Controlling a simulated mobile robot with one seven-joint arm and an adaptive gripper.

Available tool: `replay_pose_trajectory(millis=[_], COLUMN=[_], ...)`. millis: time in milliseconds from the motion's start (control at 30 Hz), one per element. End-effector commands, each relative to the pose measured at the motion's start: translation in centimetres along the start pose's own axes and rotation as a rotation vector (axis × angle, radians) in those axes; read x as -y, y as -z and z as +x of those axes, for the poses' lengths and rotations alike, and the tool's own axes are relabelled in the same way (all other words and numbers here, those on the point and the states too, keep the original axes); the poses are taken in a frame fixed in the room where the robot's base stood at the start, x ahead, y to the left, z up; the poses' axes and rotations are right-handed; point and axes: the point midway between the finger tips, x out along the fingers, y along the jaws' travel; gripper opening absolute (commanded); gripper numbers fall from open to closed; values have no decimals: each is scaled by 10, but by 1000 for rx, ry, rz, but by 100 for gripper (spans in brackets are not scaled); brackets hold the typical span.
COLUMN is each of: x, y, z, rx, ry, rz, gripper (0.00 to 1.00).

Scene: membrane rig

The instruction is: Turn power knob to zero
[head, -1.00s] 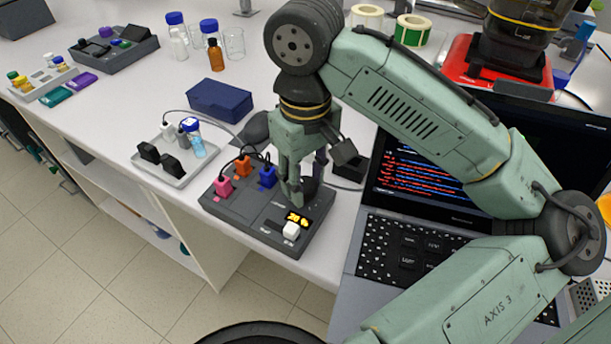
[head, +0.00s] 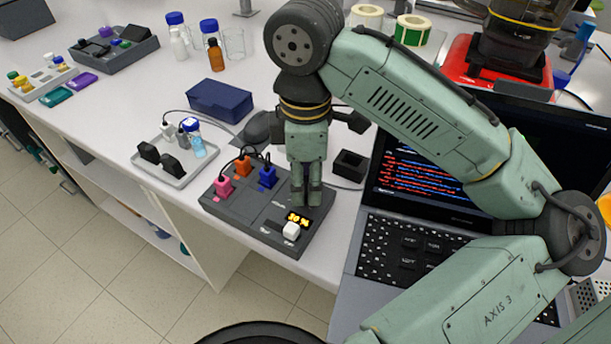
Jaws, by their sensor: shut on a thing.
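The control box (head: 235,215) is a dark grey unit at the table's front edge. My gripper (head: 306,199) points down at its right rear part. Its two fingers are shut on the power knob, which they almost wholly hide; only dark bits show around the fingertips.
Pink (head: 223,187), orange (head: 243,166) and blue (head: 267,177) plugs with cables stand on the box, left of my gripper. An open laptop (head: 410,240) is close on the right. A grey tray (head: 178,176) with a vial lies to the left, a black square holder (head: 350,165) behind right.

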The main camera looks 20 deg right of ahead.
Motion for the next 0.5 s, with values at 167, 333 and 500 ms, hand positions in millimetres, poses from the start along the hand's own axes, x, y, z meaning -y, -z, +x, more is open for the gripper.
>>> replay_pose_trajectory(millis=[167,333,500], x=[0,0,0], y=[0,0,0], z=[0,0,0], rx=[-1,-1,-1], ry=[-1,-1,-1], rz=[-114,-190,-232], gripper=[6,6,6])
